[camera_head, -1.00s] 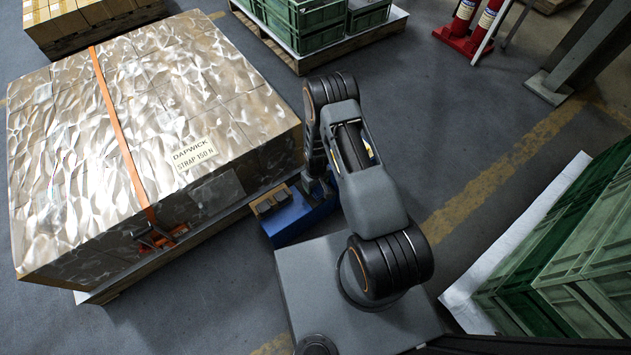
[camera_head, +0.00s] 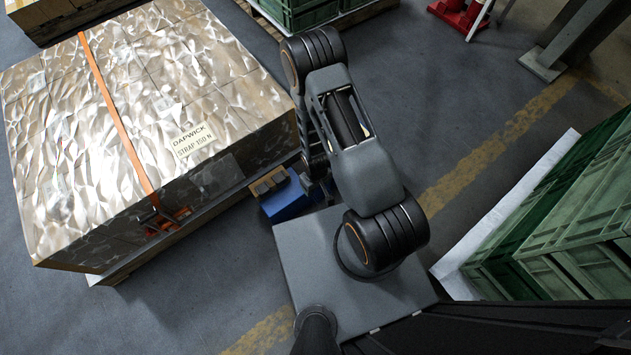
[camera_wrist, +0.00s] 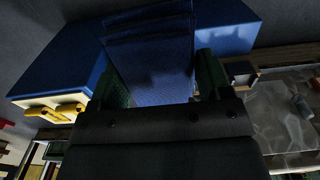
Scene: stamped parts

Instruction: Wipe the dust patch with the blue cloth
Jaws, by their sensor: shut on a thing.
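In the wrist view, the blue cloth (camera_wrist: 152,48) hangs in folds between the two fingers of my gripper (camera_wrist: 163,78), which is shut on it. Behind the cloth is a larger blue surface with a pale edge and yellow handles, a blue cabinet (camera_wrist: 58,62). In the head view, my arm bends down beside a blue cabinet (camera_head: 287,203), and the arm hides my gripper and the cloth there. I cannot make out a dust patch in either view.
A large foil-wrapped, strapped load (camera_head: 120,120) on a pallet stands at left. Green crates (camera_head: 560,215) stand close at right, more green crates (camera_head: 300,12) at the top. A post (camera_head: 560,45) stands top right. Grey floor is open between them.

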